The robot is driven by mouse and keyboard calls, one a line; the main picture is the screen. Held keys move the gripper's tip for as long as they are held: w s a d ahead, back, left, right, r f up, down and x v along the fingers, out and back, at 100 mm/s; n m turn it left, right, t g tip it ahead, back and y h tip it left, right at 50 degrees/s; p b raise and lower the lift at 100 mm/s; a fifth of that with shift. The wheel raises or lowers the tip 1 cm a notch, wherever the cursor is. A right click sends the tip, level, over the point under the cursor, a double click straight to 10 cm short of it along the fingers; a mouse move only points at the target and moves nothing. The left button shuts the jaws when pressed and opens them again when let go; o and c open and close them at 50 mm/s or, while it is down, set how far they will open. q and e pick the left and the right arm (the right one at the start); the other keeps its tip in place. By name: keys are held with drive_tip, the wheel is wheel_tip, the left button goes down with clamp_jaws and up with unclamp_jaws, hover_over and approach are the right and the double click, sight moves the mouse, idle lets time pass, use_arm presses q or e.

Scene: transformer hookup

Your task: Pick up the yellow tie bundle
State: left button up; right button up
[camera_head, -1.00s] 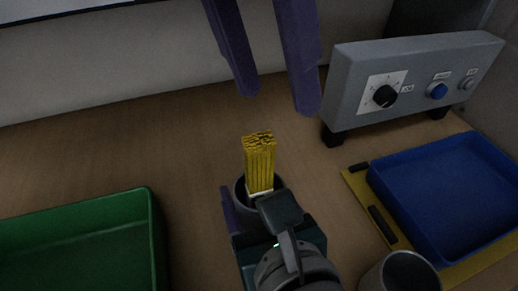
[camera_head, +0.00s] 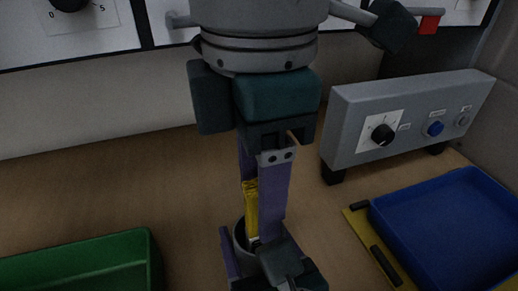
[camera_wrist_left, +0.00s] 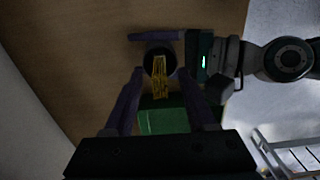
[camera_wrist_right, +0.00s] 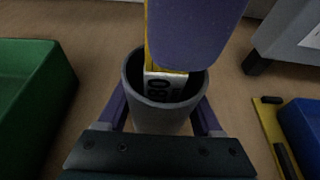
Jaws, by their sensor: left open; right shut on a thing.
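The yellow tie bundle (camera_head: 251,210) stands upright in a grey cup (camera_head: 239,236), its lower end inside with a white printed band (camera_wrist_right: 163,88). In the left wrist view the bundle (camera_wrist_left: 160,84) shows between the two fingers. My left gripper (camera_head: 257,222) points down from above, open, one finger on each side of the bundle; the near finger hides part of it. I cannot tell whether either finger touches it. My right gripper (camera_wrist_right: 162,108) is shut on the cup, a finger on each side of its wall.
A green bin (camera_head: 148,262) stands at the left. Bare wood lies left of the cup.

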use_arm(q)
wheel_tip(320, 180, down, 2)
drive_tip(key=shift+f, duration=0.25)
clamp_jaws()
idle(0.3)
idle(1.0)
